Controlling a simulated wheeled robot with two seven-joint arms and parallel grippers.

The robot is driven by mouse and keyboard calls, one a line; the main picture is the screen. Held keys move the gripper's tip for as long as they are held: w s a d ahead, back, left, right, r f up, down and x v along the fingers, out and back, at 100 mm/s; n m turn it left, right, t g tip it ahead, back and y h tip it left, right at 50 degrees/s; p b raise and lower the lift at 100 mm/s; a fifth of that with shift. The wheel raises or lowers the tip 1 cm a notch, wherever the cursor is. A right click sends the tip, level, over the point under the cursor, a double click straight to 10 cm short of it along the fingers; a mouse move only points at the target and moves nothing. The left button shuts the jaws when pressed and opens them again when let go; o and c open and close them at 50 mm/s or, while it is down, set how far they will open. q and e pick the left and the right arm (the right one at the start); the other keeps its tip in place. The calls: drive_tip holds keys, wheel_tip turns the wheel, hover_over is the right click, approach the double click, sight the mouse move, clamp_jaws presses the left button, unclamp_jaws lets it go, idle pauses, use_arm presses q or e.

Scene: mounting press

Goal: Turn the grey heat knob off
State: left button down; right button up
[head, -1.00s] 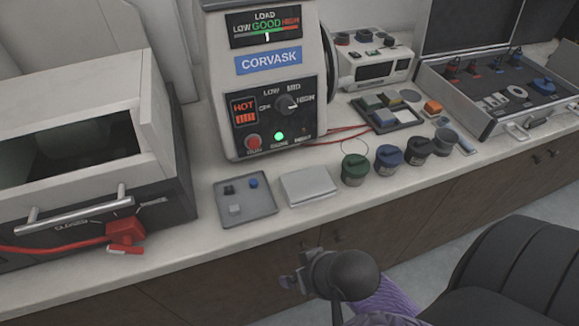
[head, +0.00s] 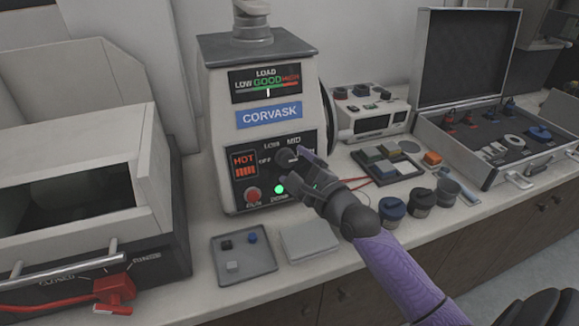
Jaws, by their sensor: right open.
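The grey heat knob (head: 286,156) is on the dark front panel of the CORVASK press (head: 222,160). The labels OFF, LOW and MID show around it; the HIGH side is hidden behind my gripper. My right gripper (head: 293,170) is open in front of the panel, at the knob's lower right. I cannot tell whether a finger touches the knob or which way its pointer faces. The panel's display (head: 245,163) reads HOT, and a green light (head: 279,189) is lit. My left gripper is out of view.
A red button (head: 252,194) sits low on the panel. A grey tray (head: 243,258) with small blocks and a pale pad (head: 309,240) lie in front of the press. Dark-lidded jars (head: 421,202) stand right of my arm. A white cabinet (head: 75,190) stands at left.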

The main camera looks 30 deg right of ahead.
sight(286, 159)
drive_tip(key=shift+w, duration=1.15)
clamp_jaws()
